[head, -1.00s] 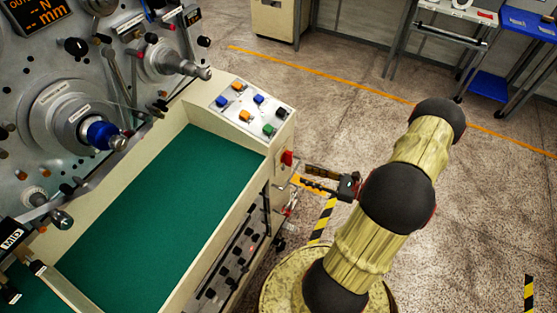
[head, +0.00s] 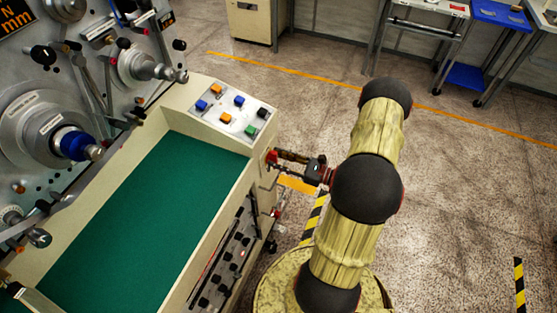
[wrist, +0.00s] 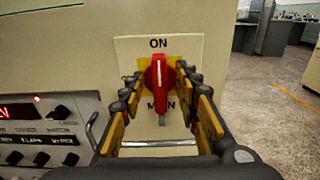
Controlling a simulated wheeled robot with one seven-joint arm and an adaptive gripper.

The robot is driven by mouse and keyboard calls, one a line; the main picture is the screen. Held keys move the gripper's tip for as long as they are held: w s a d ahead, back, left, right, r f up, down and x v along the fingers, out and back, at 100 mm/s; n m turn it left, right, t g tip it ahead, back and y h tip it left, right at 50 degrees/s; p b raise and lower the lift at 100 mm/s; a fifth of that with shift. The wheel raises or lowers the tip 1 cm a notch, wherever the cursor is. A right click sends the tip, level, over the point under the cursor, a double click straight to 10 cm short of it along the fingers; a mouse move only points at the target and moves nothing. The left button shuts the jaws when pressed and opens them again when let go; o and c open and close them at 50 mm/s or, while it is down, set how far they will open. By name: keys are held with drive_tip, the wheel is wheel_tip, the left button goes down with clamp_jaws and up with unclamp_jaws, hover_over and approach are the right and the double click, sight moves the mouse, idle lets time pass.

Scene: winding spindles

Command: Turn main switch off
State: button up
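The red main switch (wrist: 161,80) sits on a yellow-backed white plate (wrist: 128,50) on the cream panel. Its handle is upright, with a pale mark at its upper end under the label ON. A lower label is partly hidden by the handle. My gripper (wrist: 162,88) has its two fingers spread, one on each side of the handle. Narrow gaps seem to show between the fingers and the handle. In the head view my gripper (head: 280,156) is at the machine's end face, and a bit of the red switch (head: 271,157) shows at its fingertips.
Open floor (head: 460,190) lies to the right, with tables at the back.

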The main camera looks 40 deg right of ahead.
drive_tip(key=c, duration=0.8)
clamp_jaws()
